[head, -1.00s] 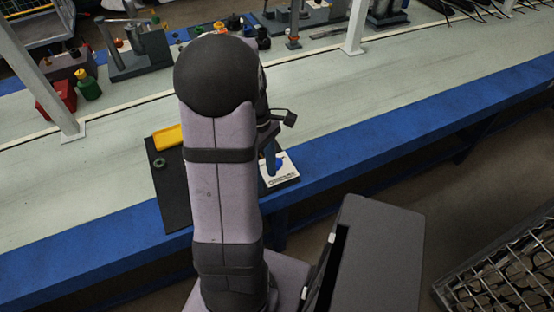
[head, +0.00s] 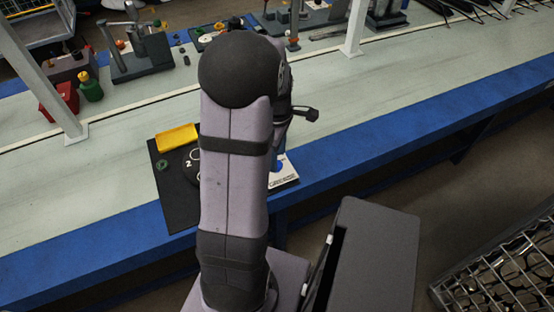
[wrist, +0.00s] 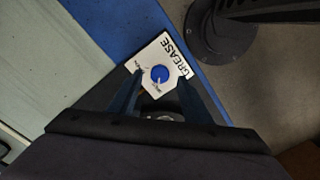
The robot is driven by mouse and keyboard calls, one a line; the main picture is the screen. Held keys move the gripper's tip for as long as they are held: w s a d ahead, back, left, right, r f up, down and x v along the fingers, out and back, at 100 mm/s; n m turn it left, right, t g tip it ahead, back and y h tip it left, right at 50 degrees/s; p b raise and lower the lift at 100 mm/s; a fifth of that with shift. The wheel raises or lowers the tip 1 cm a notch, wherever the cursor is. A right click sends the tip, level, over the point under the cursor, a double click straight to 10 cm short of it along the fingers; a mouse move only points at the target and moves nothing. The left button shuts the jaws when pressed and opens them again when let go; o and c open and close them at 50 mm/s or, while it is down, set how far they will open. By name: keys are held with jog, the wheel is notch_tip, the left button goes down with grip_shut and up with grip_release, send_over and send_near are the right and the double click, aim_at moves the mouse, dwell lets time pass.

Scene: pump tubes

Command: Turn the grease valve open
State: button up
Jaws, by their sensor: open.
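The grease valve is a round blue knob (wrist: 159,73) with a white pointer line, on a white plate (wrist: 184,52) printed "GREASE" in the wrist view. Small marks beside the knob are too small to read surely. My gripper (wrist: 160,77) is open, with its two dark blue fingers on either side of the knob in the picture. Whether they touch it, and how far above the plate they are, I cannot tell. In the head view the plate (head: 286,182) shows just right of my arm, which hides most of the gripper.
A white post (head: 45,75) stands left.

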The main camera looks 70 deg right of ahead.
jog(key=shift+f, duration=1.25)
jog(key=c, duration=1.1)
jog(key=shift+o, duration=0.2)
